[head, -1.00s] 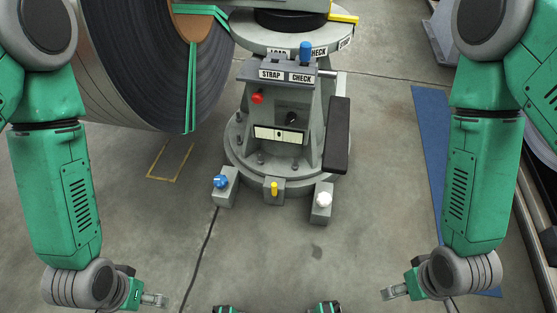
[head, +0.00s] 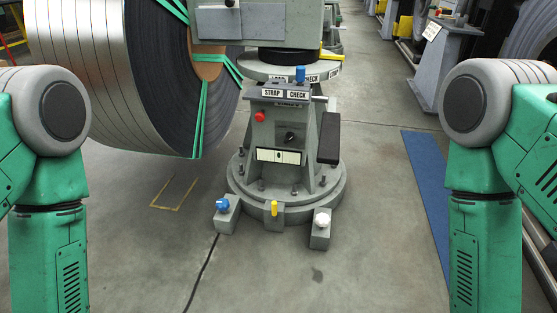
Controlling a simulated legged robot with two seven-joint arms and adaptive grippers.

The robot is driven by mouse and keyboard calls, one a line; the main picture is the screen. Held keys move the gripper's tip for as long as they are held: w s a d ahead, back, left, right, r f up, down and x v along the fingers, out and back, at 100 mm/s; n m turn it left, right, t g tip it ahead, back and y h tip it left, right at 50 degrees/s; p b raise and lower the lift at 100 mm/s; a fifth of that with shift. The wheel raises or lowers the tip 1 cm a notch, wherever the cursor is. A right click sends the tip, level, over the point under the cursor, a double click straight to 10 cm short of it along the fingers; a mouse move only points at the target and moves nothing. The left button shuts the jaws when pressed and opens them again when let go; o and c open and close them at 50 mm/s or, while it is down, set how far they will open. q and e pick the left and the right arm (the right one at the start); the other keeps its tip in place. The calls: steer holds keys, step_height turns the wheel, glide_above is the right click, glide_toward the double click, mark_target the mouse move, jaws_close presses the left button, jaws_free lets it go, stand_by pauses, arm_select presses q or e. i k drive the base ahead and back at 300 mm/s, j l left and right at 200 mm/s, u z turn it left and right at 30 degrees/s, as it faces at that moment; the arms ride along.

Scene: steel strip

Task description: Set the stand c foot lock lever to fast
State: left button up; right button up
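A grey stand (head: 284,175) stands ahead on a round base, in the middle of the head view. Three small blocks sit at its foot, carrying a blue knob (head: 222,204), an upright yellow lever (head: 274,208) and a white knob (head: 322,219). I see no readable "fast" mark or stand letter, so I cannot tell for certain which is the foot lock lever. A yellow handle (head: 333,56) sticks out near the stand's top right. Both my arms hang at the sides, and both grippers are below the picture, out of view.
The stand also bears a red button (head: 260,116), a black knob (head: 290,137), a blue-topped knob (head: 300,74) and a black pad (head: 329,138). A large steel strip coil (head: 110,75) is at left. A blue mat (head: 426,185) lies at right. Floor before the stand is clear.

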mark_target(274, 214)
steer(key=i+j, duration=0.2)
steer(key=i, duration=0.4)
steer(key=i+j+u, duration=0.1)
steer(key=i, duration=0.45)
